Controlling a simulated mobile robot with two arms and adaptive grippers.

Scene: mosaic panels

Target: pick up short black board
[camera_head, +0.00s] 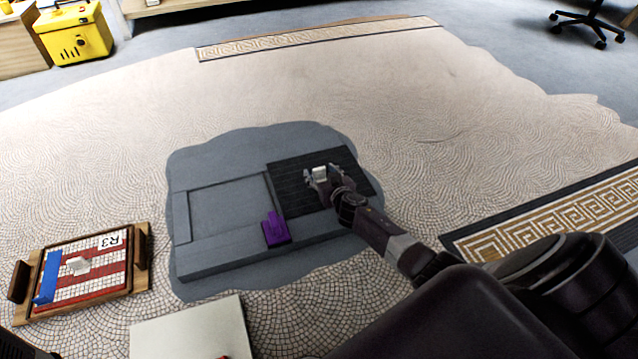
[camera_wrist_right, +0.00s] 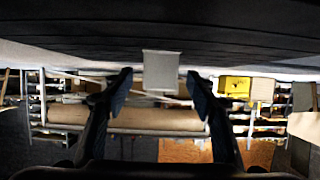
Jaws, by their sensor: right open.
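The short black board (camera_head: 296,199) lies flat on the right side of the grey recessed patch (camera_head: 200,270) in the floor. A small white block (camera_head: 320,174), like a handle, stands on it. My right gripper (camera_head: 321,178) is at this block, with its fingers on either side. In the right wrist view the board (camera_wrist_right: 160,28) is a dark surface along the top. The white block (camera_wrist_right: 161,70) shows between the open fingers of my right gripper (camera_wrist_right: 160,86), with gaps on both sides. My left gripper is not in view.
A purple block (camera_head: 276,231) sits by the board's left edge. A wooden tray (camera_head: 139,262) with a red, white and blue mosaic stands at left. A pale panel (camera_head: 190,330) lies in front. A yellow case (camera_head: 75,35) is far left. The mosaic floor behind is clear.

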